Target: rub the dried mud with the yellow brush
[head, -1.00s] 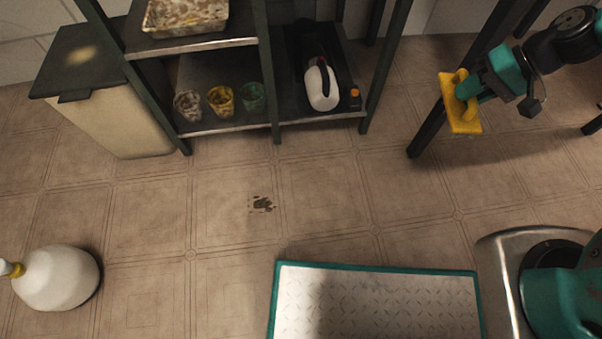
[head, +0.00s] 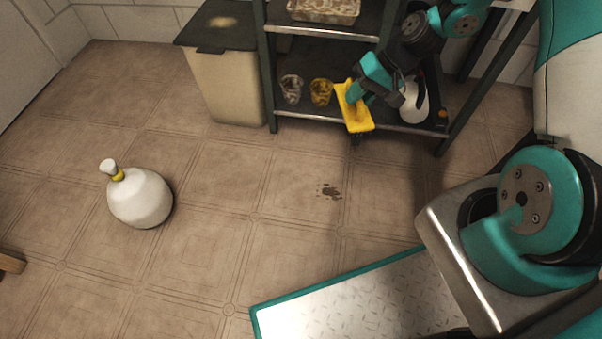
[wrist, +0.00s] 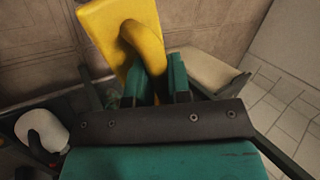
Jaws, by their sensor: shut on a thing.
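The yellow brush (head: 354,106) is held up in front of the shelf, above the floor; it also shows in the wrist view (wrist: 106,32). My gripper (head: 356,91) is shut on its curved handle, with the two teal fingers (wrist: 161,78) on either side of it in the wrist view. The dried mud (head: 330,191) is a small dark brown patch of blots on the tiled floor. In the head view the brush is above and slightly right of the mud, apart from it. The mud cannot be made out in the wrist view.
A white round bottle (head: 140,197) stands on the floor at left. A dark shelf rack (head: 300,105) holds pots and a white jug (head: 414,103). A lidded bin (head: 228,85) stands beside it. A teal-edged metal plate (head: 350,300) lies at the front. Floor around the mud is clear.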

